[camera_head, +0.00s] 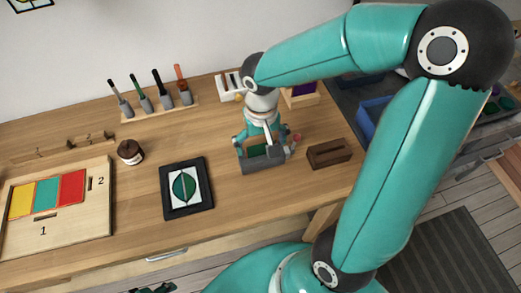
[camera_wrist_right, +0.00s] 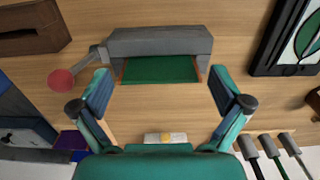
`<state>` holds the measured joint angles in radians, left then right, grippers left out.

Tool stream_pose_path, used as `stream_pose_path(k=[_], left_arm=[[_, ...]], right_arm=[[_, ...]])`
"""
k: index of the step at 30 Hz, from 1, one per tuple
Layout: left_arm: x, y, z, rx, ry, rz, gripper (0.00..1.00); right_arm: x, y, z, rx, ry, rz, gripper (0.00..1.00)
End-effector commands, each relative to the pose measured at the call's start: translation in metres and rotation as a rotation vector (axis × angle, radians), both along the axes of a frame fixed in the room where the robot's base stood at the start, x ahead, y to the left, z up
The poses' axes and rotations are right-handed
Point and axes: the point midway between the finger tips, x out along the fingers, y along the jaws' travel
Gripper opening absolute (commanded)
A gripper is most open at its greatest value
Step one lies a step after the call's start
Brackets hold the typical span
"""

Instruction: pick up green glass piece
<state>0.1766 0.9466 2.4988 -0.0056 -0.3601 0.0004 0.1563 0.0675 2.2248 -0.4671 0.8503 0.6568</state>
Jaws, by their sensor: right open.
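The green glass piece is a flat dark-green rectangle lying in a grey holder with a side handle and red knob. It shows best in the right wrist view (camera_wrist_right: 160,69) and partly in the head view (camera_head: 256,151). My right gripper (camera_head: 265,139) is open above the holder (camera_head: 264,166). In the right wrist view its fingers (camera_wrist_right: 162,82) are spread to either side of the green piece, with nothing between them. The fingers hide part of the holder in the head view. A small dark and teal part at the bottom edge may be my left gripper; its jaws are unclear.
A brown block (camera_head: 329,153) stands right of the holder. A black-framed leaf picture (camera_head: 186,188) lies left of it. Bare wood lies between jar and holder.

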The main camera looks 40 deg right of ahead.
Motion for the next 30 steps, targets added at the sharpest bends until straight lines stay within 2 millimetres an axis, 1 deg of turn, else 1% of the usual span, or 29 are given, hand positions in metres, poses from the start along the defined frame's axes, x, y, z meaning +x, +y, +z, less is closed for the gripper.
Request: stream_pose_path(k=[1, 4, 12, 14, 21, 22, 30], left_arm=[[0.000, 0.000, 0.000, 0.000, 0.000, 0.000, 0.47], [0.000, 0.000, 0.000, 0.000, 0.000, 0.000, 0.47], [0.000, 0.000, 0.000, 0.000, 0.000, 0.000, 0.47], [0.000, 0.000, 0.000, 0.000, 0.000, 0.000, 0.47], [0.000, 0.000, 0.000, 0.000, 0.000, 0.000, 0.47], [0.000, 0.000, 0.000, 0.000, 0.000, 0.000, 0.47], [0.000, 0.000, 0.000, 0.000, 0.000, 0.000, 0.47]], right_arm=[[0.000, -0.001, -0.007, 0.000, 0.004, -0.001, 1.00], [0.000, 0.000, -0.017, 0.000, 0.002, -0.001, 1.00], [0.001, 0.000, -0.020, 0.000, -0.002, 0.000, 1.00], [0.001, 0.000, -0.020, 0.000, -0.002, 0.000, 0.92], [0.001, 0.000, -0.019, 0.000, -0.002, 0.000, 0.52], [0.001, 0.000, -0.019, 0.000, -0.002, 0.000, 0.47], [0.001, 0.000, -0.018, 0.000, -0.002, 0.000, 0.47]])
